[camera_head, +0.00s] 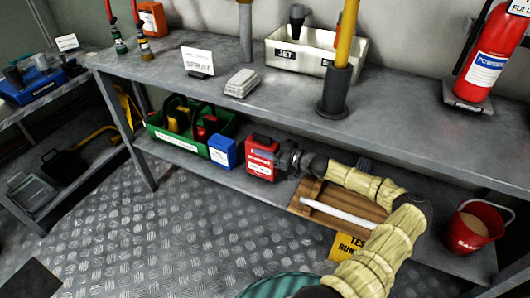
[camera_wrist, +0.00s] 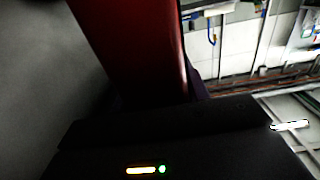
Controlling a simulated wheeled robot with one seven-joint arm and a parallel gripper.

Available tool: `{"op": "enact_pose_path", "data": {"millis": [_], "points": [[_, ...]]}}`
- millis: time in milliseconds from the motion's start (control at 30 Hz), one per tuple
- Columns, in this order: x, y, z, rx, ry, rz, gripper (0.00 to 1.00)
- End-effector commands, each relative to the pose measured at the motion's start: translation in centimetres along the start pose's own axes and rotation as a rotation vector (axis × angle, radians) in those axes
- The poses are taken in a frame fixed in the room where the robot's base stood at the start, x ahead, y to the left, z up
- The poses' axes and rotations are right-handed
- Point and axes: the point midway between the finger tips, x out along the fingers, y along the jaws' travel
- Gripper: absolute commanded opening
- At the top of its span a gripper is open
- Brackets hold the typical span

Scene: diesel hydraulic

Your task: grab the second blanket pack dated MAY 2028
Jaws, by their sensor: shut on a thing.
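A red pack (camera_head: 262,147) with a white label, its print too small to read surely, stands upright on the lower shelf of the long bench. My gripper (camera_head: 281,158) reaches in from the right along the shelf and is shut on this red pack. In the wrist view the red pack (camera_wrist: 135,45) fills the upper middle, close against the dark gripper body. A blue pack (camera_head: 223,152) with a white label stands just left of the red one. No date can be read on either pack.
A green crate (camera_head: 190,149) with tools stands left of the blue pack. A wooden crate (camera_head: 315,219) lies under my arm, and a red bucket (camera_head: 475,228) stands at the shelf's right. The bench top (camera_head: 290,105) is close above.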

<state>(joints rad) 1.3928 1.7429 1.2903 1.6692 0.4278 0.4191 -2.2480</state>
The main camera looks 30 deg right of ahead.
Motion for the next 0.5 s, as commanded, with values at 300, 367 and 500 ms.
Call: {"op": "enact_pose_path", "data": {"millis": [300,367,500], "points": [[0.0,-0.1,-6.4,-0.004,0.002,-0.002,0.00],[0.0,0.0,-7.1,-0.002,0.001,-0.002,0.00],[0.0,0.0,-7.8,-0.001,0.001,-0.001,0.00]]}}
